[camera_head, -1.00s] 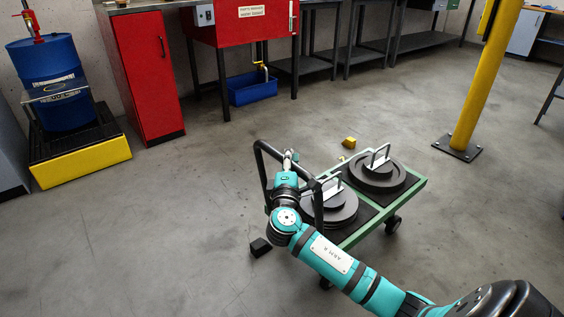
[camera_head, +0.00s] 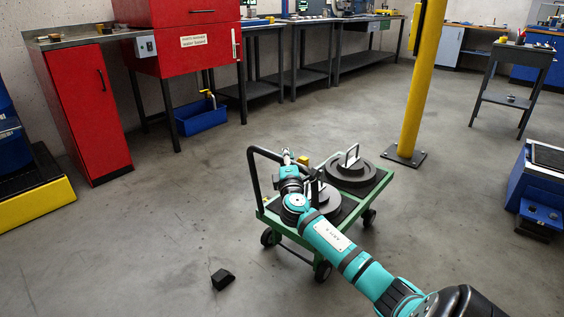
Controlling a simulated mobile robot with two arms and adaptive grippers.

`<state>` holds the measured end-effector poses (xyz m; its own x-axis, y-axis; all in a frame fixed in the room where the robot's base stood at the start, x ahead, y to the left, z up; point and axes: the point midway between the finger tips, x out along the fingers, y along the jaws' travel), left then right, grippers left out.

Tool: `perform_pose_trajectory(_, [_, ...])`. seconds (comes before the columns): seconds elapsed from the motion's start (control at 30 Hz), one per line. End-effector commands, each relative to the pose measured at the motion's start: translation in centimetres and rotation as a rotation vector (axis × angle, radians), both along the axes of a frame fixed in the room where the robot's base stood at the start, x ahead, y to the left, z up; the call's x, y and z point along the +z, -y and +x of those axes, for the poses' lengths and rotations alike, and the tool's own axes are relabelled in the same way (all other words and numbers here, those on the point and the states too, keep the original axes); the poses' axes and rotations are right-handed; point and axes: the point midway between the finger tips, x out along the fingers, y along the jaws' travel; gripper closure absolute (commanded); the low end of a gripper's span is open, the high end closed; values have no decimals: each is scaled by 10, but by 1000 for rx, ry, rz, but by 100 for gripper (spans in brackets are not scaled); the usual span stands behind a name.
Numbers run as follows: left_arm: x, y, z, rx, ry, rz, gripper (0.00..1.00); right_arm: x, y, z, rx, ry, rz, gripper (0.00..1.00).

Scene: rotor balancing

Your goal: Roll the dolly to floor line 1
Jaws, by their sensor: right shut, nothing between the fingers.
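The dolly (camera_head: 288,229) is a green-framed cart with black wheels and a black tube handle (camera_head: 254,172) at its left end. It carries two stacks of dark round weights, one at the front (camera_head: 325,199) and one at the back (camera_head: 350,171), each with a pale upright grip. My right arm reaches over the front stack and partly hides it. My right gripper (camera_head: 287,156) is shut and empty, beside the handle's upper bar; I cannot tell whether it touches. My left gripper is out of view. I can make out no floor line.
A black chock (camera_head: 222,279) lies on the floor front-left of the dolly. A small yellow block (camera_head: 303,160) shows behind it. A yellow post (camera_head: 422,85) stands close behind right. A blue unit (camera_head: 540,185) is at the right edge. Floor left of the dolly is open.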

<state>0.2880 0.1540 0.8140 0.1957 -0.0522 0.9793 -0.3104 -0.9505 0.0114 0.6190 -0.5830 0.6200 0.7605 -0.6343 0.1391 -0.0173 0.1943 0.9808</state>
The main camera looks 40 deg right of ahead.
Motion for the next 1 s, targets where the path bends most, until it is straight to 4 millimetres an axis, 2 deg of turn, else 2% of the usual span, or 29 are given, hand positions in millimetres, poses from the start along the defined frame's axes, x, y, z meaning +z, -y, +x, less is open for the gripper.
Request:
perform_pose_trajectory(0.4, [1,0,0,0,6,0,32,-1,3,0,-1,-3,1,100])
perform_pose_trajectory(0.47, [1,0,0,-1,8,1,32,-1,3,0,-2,-3,1,94])
perform_pose_trajectory(0.77, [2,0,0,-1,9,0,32,0,4,0,-2,-1,0,55])
perform_pose_trajectory(1.0, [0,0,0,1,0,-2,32,0,3,0,-2,0,-1,54])
